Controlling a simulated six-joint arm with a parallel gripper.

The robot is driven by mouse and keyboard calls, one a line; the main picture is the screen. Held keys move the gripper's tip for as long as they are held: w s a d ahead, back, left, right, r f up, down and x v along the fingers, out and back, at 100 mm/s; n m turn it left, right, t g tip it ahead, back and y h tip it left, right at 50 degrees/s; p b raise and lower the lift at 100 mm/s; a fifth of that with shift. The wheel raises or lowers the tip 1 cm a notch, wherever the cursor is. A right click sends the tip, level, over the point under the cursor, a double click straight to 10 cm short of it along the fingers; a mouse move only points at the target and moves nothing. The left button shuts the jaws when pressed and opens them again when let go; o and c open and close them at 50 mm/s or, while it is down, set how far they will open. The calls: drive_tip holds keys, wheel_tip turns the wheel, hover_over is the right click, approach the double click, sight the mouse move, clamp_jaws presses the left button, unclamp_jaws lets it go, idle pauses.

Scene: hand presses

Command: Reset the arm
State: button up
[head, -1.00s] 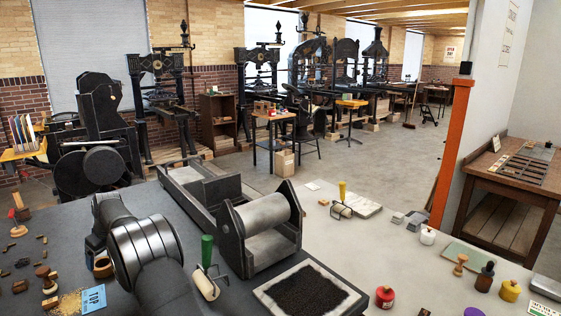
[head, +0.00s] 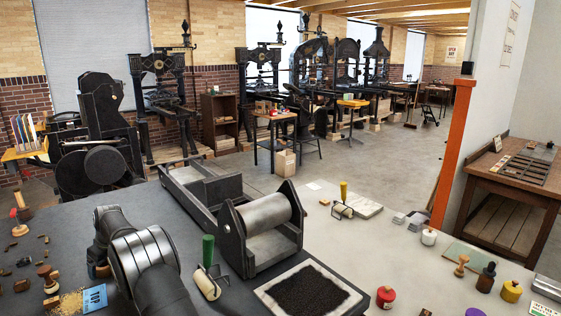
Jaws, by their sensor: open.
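My arm shows at the lower left of the head view, bent over the dark grey table (head: 60,225). My gripper is outside the frame, so I cannot see its fingers or anything near them. A small proof press (head: 262,222) with a grey roller stands on the table to the right of my arm. A green-handled brayer (head: 208,280) lies between my arm and a tray of black grains (head: 309,287).
Wooden-handled stamps (head: 46,277) and small blocks lie at the left. A yellow-handled brayer (head: 343,205), a red bottle (head: 386,297) and several other bottles sit on the pale right side. Large hand presses (head: 160,95) stand behind, beyond the table.

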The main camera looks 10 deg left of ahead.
wheel_tip(320, 180, up, 4)
drive_tip(key=shift+r, duration=0.1)
drive_tip(key=w+d+r, duration=0.4)
drive_tip(key=d+r, duration=0.3)
drive_tip(key=d, duration=0.4)
wheel_tip(320, 180, up, 18)
drive_tip(key=w+d+m, duration=0.2)
drive_tip(key=w+d, duration=0.6)
drive_tip(key=d, duration=0.2)
drive_tip(key=shift+m+t+h, duration=0.3)
drive_tip(key=shift+t, duration=0.1)
drive_tip(key=shift+d, duration=0.1)
